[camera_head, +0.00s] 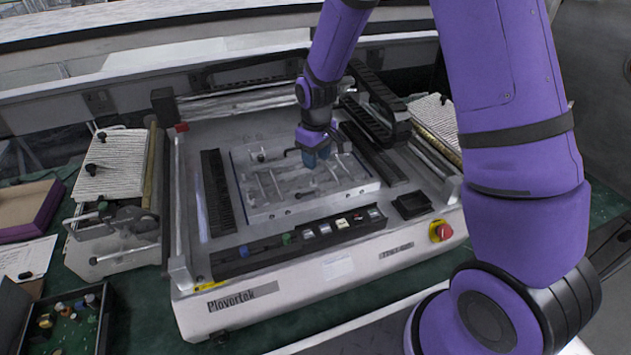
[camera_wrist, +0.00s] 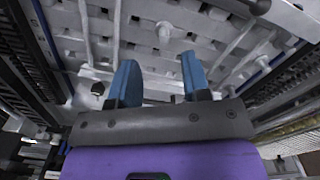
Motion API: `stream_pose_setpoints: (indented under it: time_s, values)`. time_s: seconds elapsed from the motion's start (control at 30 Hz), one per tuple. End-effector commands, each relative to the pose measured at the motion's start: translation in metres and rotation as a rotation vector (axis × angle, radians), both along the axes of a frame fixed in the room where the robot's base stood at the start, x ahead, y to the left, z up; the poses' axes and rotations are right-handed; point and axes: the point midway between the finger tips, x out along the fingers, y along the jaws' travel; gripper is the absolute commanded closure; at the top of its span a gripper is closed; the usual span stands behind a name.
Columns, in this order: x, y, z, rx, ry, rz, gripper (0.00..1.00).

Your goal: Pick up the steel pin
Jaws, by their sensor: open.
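A light grey fixture plate (camera_head: 262,212) lies in the middle of the machine, with several thin steel pins or rods on it. I cannot tell for sure which is the steel pin. My gripper (camera_head: 316,158) is over the plate's upper right part, fingers down. In the wrist view my gripper (camera_wrist: 158,75) has two blue fingers apart, with nothing between them. A short upright steel pin (camera_wrist: 164,31) shows beyond the fingertips, roughly in line with the gap. Another slanted rod (camera_wrist: 238,40) is to the right. The fingers hide part of the plate in the head view.
The machine (camera_head: 240,305) has a front panel with buttons and a red emergency stop (camera_head: 440,231). Black rails (camera_head: 217,190) flank the plate. A black tray of small parts (camera_head: 70,322) is at lower left. A white ribbed block (camera_head: 112,163) is at left.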

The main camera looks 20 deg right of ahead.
Motion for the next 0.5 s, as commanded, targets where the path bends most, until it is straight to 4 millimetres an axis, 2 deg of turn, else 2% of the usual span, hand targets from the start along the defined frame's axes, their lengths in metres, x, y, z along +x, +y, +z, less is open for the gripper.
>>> stream_pose_setpoints:
  time_s: [0.27,0.5]
  values:
    - [0.0,0.001,-0.02,0.0,0.002,0.0,0.57]
    - [0.0,0.005,-0.053,0.0,0.003,0.0,0.57]
